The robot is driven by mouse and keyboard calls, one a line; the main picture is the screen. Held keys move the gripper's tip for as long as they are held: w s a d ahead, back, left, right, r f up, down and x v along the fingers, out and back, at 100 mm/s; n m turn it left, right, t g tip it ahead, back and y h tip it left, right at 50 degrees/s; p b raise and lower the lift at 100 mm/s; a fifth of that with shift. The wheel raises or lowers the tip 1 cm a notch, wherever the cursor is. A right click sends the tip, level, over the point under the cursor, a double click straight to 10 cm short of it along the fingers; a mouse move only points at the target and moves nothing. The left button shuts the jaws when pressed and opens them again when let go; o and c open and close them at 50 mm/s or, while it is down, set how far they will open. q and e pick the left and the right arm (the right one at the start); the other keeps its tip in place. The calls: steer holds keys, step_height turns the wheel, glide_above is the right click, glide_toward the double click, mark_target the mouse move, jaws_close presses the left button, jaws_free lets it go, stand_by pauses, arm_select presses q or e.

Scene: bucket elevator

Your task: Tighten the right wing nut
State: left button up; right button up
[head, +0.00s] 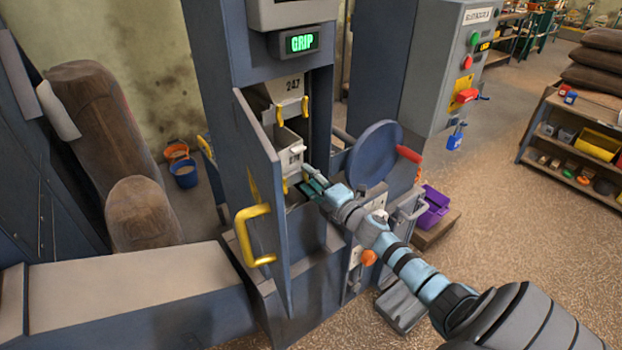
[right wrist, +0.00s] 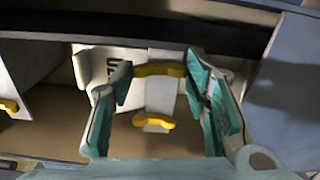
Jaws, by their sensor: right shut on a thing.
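The open housing holds grey buckets with yellow wing nuts. My right gripper (head: 312,180) reaches in from the right at the lower bucket (head: 288,146). In the right wrist view its two teal-padded fingers (right wrist: 158,82) are closed on the ends of a yellow wing nut (right wrist: 160,70), one finger at each side. A second yellow piece (right wrist: 154,121) shows between the fingers, nearer the palm. Another yellow wing nut (right wrist: 8,106) is at the far left of that view. In the head view the fingertips partly hide the held nut. My left gripper is not in view.
A blue door (head: 262,190) with a yellow handle (head: 250,235) stands open left of the opening. A green display (head: 302,43) above reads GRIP.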

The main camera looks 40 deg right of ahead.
steer(key=shift+m, duration=0.5)
steer(key=o, duration=1.2)
steer(key=shift+c, duration=0.2)
